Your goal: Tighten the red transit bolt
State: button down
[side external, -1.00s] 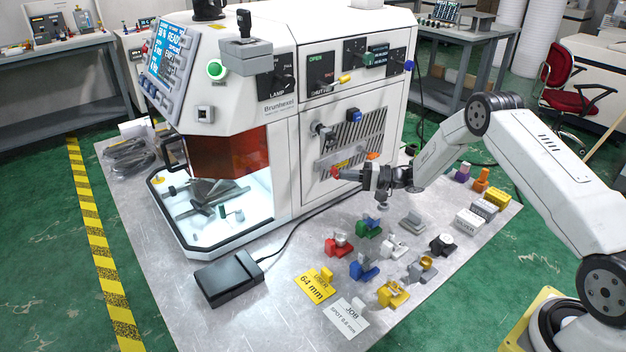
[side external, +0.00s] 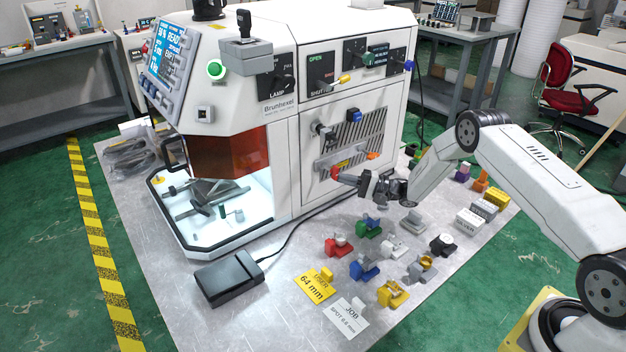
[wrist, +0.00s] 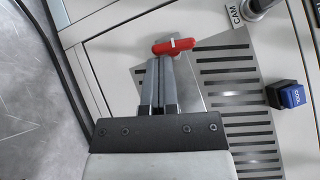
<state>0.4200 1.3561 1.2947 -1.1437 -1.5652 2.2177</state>
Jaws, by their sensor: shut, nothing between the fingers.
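The red transit bolt (wrist: 174,46) shows in the wrist view as a red bar handle with a pale mark across its middle, lying nearly level in the picture on a metal plate. In the side view it is a small red spot (side external: 334,170) on the machine's white front panel. My gripper (wrist: 160,62) is shut and empty, its two fingers side by side with their tips just below the bolt's handle. I cannot tell whether they touch it. In the side view my gripper (side external: 340,178) points left at the panel, just beneath the bolt.
A slotted vent panel (wrist: 235,90) is beside the bolt, with a blue COOL knob (wrist: 291,96) to its right. Several coloured parts, including a red one (side external: 338,246) and a green one (side external: 368,228), stand on the table (side external: 160,290) below my arm. A black cable hangs at left in the wrist view.

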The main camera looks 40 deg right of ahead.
jog(key=shift+a+f, duration=0.3)
jog(key=shift+a, duration=0.2)
jog(key=shift+a+f, duration=0.25)
jog(key=shift+a, duration=0.2)
dwell(1.0)
jog(key=shift+s+d, duration=0.1)
jog(key=shift+d, duration=0.05)
dwell(0.3)
jog(key=shift+v, duration=3.8)
jog(key=s+a+r+n+t+h, duration=0.2)
jog(key=a+r+n+t+h, duration=0.1)
jog(key=n, duration=0.8)
jog(key=s+a+r+n+t+h, duration=0.2)
jog(key=n+h, duration=0.4)
jog(key=n, duration=0.5)
jog(key=shift+a+r+t+h, duration=0.3)
jog(key=shift+a+r+t, duration=0.3)
jog(key=shift+r, duration=0.4)
